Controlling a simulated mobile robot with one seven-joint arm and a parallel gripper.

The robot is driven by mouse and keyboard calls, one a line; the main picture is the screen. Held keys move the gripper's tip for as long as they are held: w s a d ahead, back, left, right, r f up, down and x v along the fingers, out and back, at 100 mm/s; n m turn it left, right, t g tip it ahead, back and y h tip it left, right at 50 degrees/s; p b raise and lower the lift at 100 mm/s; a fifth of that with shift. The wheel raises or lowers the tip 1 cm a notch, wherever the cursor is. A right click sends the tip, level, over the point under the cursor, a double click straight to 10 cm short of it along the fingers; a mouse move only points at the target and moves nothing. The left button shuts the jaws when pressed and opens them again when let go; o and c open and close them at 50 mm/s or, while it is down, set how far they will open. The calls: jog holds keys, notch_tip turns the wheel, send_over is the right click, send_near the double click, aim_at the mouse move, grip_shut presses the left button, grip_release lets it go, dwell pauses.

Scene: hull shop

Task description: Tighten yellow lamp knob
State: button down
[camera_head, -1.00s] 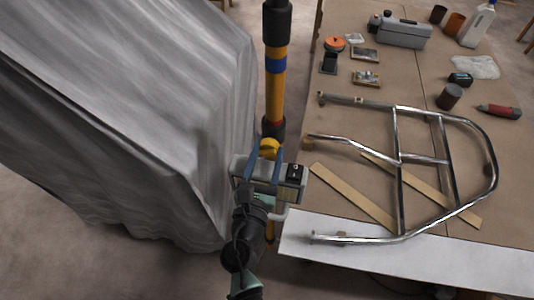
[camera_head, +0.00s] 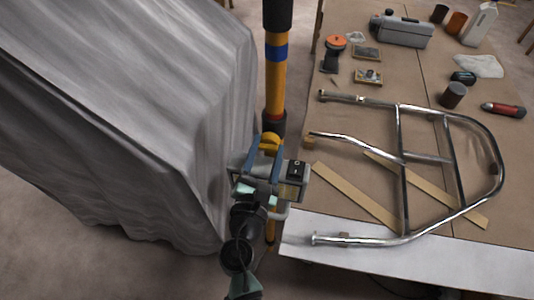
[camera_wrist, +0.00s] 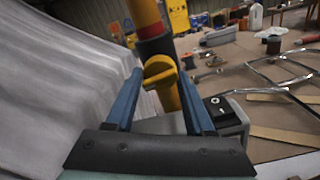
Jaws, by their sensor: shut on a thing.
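The yellow lamp knob (camera_head: 270,140) sits on the upright yellow lamp pole (camera_head: 275,93), which has a blue band and dark collars. In the wrist view, the knob (camera_wrist: 160,69) shows as a flat yellow wing in front of a dark collar. My gripper (camera_head: 268,146) is at the knob, and its blue fingers stand on either side of it. In the wrist view, my gripper (camera_wrist: 160,78) is shut on the knob. The finger contact faces are partly hidden.
A grey draped sheet (camera_head: 130,110) hangs close on the left. On the right, a workbench (camera_head: 340,190) carries a bent chrome tube frame (camera_head: 402,170), wooden strips (camera_head: 355,197), a grey toolbox (camera_head: 402,33) and a red-handled tool (camera_head: 503,109). The frame's ends lie near the pole.

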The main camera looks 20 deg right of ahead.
jog(key=m+b, duration=0.3)
jog(key=m, duration=0.1)
jog(key=shift+f+m, duration=0.15)
jog(key=shift+m, duration=0.15)
jog(key=m+b, duration=0.4)
jog(key=m, duration=0.1)
jog(key=m+b, duration=0.5)
jog(key=shift+m, duration=0.4)
jog(key=shift+r+m+b, duration=0.2)
jog(key=shift+m+b, duration=1.3)
jog(key=shift+m, duration=0.4)
jog(key=shift+c, duration=1.4)
grip_release()
jog(key=shift+r, duration=0.1)
jog(key=shift+s+a, duration=0.1)
